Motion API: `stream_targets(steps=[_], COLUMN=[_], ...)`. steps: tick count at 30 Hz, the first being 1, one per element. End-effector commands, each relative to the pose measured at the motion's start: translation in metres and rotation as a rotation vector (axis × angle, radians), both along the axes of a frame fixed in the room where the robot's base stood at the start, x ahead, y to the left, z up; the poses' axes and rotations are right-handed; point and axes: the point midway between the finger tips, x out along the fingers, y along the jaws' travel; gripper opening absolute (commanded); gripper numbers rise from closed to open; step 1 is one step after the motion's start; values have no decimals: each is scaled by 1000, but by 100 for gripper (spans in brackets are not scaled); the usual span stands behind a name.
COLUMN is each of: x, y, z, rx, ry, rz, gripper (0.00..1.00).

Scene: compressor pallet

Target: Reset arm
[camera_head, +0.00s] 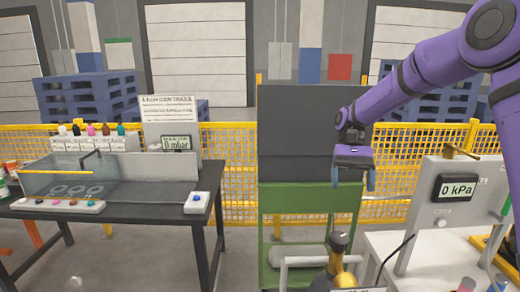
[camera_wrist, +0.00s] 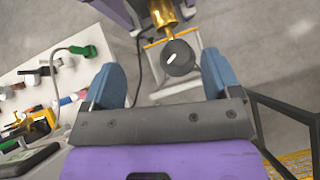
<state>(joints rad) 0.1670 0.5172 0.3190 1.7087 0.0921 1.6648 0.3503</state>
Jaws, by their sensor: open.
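My gripper (camera_head: 352,178) hangs from my purple arm in front of the dark grey panel, with its blue fingers pointing down. In the wrist view my gripper (camera_wrist: 163,82) shows its two blue fingers wide apart, with nothing between them. A brass fitting with a black knob (camera_wrist: 180,55) lies beyond the fingertips in that view. In the head view a brass and black fitting (camera_head: 341,262) stands low at the front, below my gripper and apart from it.
A black table (camera_head: 150,208) with a clear tank (camera_head: 70,178) stands left. A white bench (camera_head: 395,250) with a gauge box reading 0 kPa (camera_head: 457,188) stands right. A green cart with a dark panel (camera_head: 300,120) is in the middle. Yellow mesh fencing (camera_head: 236,170) runs behind.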

Motion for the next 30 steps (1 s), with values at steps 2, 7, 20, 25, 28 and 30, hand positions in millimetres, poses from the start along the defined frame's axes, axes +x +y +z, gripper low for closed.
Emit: stream_targets(steps=[2, 7, 20, 25, 28, 30], x=[-15, -45, -131, -166, -188, -202], y=[-1, -5, -22, -31, -36, -39], z=[18, 49, 104, 117, 123, 125], rx=[-14, -39, -86, -97, -103, -106], ry=[-68, -206, -554, -691, -772, -828], rz=[9, 26, 74, 93, 107, 116], gripper=[83, 83, 83, 83, 83, 83])
